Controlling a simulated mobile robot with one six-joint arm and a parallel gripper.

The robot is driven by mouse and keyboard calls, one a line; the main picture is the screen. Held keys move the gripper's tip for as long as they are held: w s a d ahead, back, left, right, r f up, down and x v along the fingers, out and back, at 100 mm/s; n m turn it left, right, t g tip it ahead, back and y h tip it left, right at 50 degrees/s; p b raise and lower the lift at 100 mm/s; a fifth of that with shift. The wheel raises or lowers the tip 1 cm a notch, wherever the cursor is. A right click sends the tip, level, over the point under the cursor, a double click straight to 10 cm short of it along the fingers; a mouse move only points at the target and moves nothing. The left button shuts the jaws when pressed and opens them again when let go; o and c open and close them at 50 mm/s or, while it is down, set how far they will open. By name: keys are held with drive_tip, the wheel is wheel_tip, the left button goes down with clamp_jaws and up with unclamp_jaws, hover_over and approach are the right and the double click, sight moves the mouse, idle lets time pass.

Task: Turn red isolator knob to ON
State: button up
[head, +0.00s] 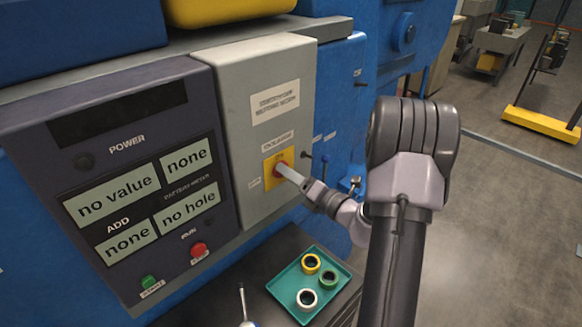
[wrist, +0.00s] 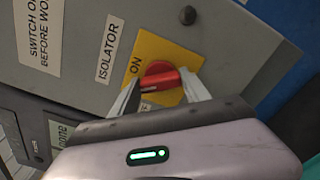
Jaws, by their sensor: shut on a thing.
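The red isolator knob (wrist: 161,78) sits on a yellow plate (wrist: 185,62) on the grey cabinet's front. My gripper (wrist: 162,90) is shut on the knob, with one finger at each end of its red bar in the wrist view. The word ON shows on the plate left of the knob in the wrist view, and part of another label shows below it. The bar runs nearly across that view; its marked end cannot be told. In the head view the yellow plate (head: 270,178) shows, and my gripper (head: 292,176) largely covers the knob.
The grey cabinet (head: 240,100) stands beside a dark panel (head: 60,135) with readouts, a green button (head: 149,282) and a red button (head: 198,249). Small levers (head: 324,160) project right of the cabinet. A teal tray (head: 284,284) with rings lies below.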

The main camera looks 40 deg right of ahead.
drive_tip(key=shift+m+p, duration=2.95)
drive_tip(key=shift+m, duration=0.65)
drive_tip(key=o, duration=1.4)
drive_tip(key=s+b, duration=0.1)
drive_tip(key=s, duration=0.4)
drive_tip(key=s+d+b, duration=0.1)
drive_tip(key=s, duration=0.5)
drive_tip(key=s+d+b, duration=0.1)
drive_tip(key=s, duration=0.5)
drive_tip(key=shift+s+d+b, duration=0.2)
drive_tip(key=shift+b, duration=0.15)
drive_tip(key=shift+w, duration=0.1)
